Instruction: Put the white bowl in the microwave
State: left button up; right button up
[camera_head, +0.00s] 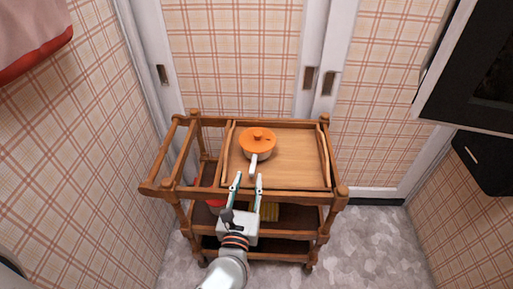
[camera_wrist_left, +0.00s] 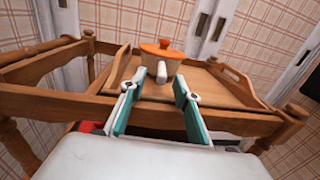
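No white bowl is plainly visible in either view. A pot with an orange lid (camera_head: 258,137) and a pale handle stands on the wooden tray (camera_head: 300,165) on top of the cart; it also shows in the left wrist view (camera_wrist_left: 161,51). My left gripper (camera_head: 247,181) is open and empty at the tray's near edge, its fingertips just short of the pot's handle. In the left wrist view, the handle appears between the open fingers (camera_wrist_left: 155,84). My right gripper is not in view. A dark-fronted, pale-framed unit (camera_head: 480,75) at upper right may be the microwave; I cannot tell.
The wooden cart (camera_head: 160,188) has raised rails and lower shelves. A red item (camera_head: 216,204) and a yellow item (camera_head: 270,211) lie on a lower shelf. A black box-like thing (camera_head: 487,160) juts out at right. Grey floor (camera_head: 375,245) is clear right of the cart.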

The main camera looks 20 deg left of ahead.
aim_at(255, 155)
pick_arm(q)
jog(key=shift+w+a+r, duration=0.15)
jog(key=shift+w, duration=0.95)
jog(key=w, duration=0.5)
jog(key=shift+w+a+f, duration=0.2)
jog(key=shift+w+a, duration=0.1)
jog(key=shift+a, duration=0.05)
jog(key=shift+r, duration=0.1)
grip_shut()
